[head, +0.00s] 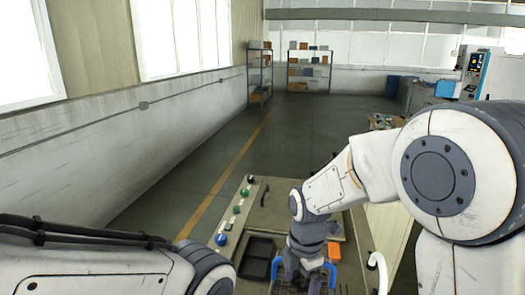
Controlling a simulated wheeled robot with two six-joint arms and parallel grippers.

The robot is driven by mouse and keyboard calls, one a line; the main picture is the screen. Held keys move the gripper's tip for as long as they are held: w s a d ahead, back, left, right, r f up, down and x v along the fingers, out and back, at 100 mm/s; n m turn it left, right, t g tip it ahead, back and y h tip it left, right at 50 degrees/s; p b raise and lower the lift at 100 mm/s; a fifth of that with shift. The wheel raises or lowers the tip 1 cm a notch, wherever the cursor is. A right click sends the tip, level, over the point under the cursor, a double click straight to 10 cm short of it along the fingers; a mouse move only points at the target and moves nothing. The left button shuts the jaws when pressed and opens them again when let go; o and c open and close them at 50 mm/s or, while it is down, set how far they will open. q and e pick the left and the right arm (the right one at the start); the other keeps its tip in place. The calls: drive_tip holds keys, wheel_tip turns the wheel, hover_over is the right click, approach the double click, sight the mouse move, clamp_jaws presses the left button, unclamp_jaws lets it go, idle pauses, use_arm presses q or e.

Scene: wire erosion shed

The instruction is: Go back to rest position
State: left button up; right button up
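My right arm reaches in from the right, and its dark wrist points down over the worktop (272,208). My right gripper (305,268) is at the bottom middle. Blue curved parts show on both sides of it, and I cannot tell whether they belong to the gripper or to a thing under it. Its fingertips are not clear, so open or shut cannot be told. My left arm lies across the lower left corner, and its gripper is out of view.
A black tray (257,247) lies left of my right wrist. A small orange thing (334,251) is right of it. Shelves (308,70) stand far back. The floor (290,125) between is clear.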

drive_tip(key=s+a+f+m+b, duration=0.1)
drive_tip(key=s+m+b, duration=0.2)
drive_tip(key=s+m, duration=0.5)
drive_tip(key=s+a+f+m+b, duration=0.2)
drive_tip(key=s+m, duration=0.5)
drive_tip(key=s, duration=0.4)
drive_tip(key=shift+s+a+m+y+b, duration=0.2)
drive_tip(key=shift+s+m+y+b, duration=0.2)
drive_tip(key=shift+b, duration=0.35)
